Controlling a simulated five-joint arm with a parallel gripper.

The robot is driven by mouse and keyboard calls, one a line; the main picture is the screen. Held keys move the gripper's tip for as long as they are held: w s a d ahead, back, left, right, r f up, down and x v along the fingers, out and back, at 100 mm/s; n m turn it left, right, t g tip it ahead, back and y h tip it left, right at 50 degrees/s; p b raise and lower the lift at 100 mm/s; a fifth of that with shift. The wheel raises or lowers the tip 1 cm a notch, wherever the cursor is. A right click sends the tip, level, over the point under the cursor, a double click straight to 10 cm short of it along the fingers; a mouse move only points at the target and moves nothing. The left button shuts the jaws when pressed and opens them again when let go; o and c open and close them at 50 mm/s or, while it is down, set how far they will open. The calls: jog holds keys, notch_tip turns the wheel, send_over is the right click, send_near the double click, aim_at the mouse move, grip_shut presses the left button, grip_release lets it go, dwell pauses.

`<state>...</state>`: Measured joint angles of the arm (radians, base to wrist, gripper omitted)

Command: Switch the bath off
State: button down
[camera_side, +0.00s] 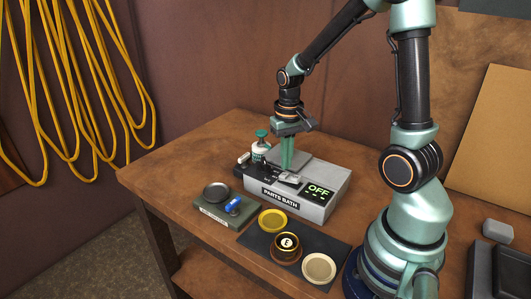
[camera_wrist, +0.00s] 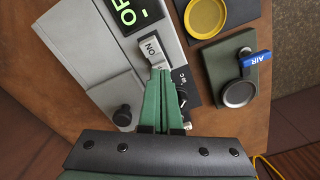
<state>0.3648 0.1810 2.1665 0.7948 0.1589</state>
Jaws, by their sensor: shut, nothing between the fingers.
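The parts bath (camera_side: 310,205) is a grey box on the wooden bench, with its name on the front. Its green display (camera_side: 318,190) reads OFF; in the wrist view the display (camera_wrist: 132,12) is cut off by the frame edge. A light switch plate (camera_wrist: 151,48) marked ON lies beside the display. My gripper (camera_side: 288,168) is shut and empty, pointing down over the bath's top. In the wrist view its fingertips (camera_wrist: 160,70) are right at the switch's near end; whether they touch cannot be told.
Black knobs (camera_wrist: 122,115) sit on the bath. A green-capped bottle (camera_side: 260,147) stands behind its left end. A green block (camera_side: 205,212) with a blue AIR lever (camera_side: 233,205) is at left. A dark mat (camera_side: 258,242) in front carries a yellow dish (camera_side: 272,220), a brown tin (camera_side: 287,248) and a cream dish (camera_side: 318,268).

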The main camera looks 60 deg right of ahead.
jog(key=shift+r, duration=2.5)
notch_tip(320, 180, up, 16)
jog(key=f, duration=0.1)
send_over(286, 175)
jog(key=shift+w+r, duration=0.1)
jog(key=shift+r, duration=0.15)
dwell(0.3)
jog(key=shift+d, duration=0.1)
jog(key=s+d, duration=1.1)
jog(key=d, duration=0.1)
jog(key=shift+s+d, duration=0.2)
jog(key=shift+d, duration=0.15)
dwell(0.6)
jog(key=w+a+f+n+t, duration=0.2)
jog(key=a, duration=0.6)
jog(key=w+a+f+n+t, duration=0.1)
jog(key=w+a+f+n, duration=0.1)
jog(key=a, duration=0.6)
jog(key=w+a+f+n+t, duration=0.2)
jog(key=w+a, duration=0.2)
jog(key=a, duration=0.5)
jog(key=shift+t, duration=0.3)
